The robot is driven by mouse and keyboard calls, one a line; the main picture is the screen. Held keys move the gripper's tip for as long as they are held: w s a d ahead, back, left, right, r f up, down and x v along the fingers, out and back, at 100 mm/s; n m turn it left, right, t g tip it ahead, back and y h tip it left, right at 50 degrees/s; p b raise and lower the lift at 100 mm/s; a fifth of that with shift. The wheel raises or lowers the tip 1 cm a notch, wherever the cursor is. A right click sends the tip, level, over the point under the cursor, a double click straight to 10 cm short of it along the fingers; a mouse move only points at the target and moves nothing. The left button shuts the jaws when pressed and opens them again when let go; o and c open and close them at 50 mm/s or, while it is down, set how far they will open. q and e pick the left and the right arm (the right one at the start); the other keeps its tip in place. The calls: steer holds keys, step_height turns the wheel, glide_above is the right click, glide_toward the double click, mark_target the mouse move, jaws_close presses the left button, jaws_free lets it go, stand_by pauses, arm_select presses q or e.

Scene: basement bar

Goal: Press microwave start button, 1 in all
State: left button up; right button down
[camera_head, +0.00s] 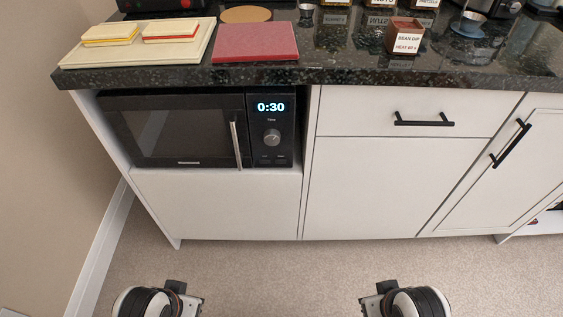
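The black microwave (180,130) sits in an open niche under the counter at the left, its door shut. Its display (271,107) reads 0:30 in light blue digits. Below the display is a round knob (271,137), and under it are two small dark buttons, a left one (265,160) and a right one (281,160); their labels are too small to read. My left gripper (180,298) and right gripper (381,298) show only in part at the bottom edge, low and well apart from the microwave. Their fingers cannot be made out.
A vertical door handle (236,145) stands just left of the control panel. The dark countertop (340,74) overhangs the microwave and holds boards, a bean dip box (405,37) and jars. White cabinets (400,180) with black handles are at right. The floor in front is clear.

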arm_select(q)
jaws_close()
stand_by(1.3)
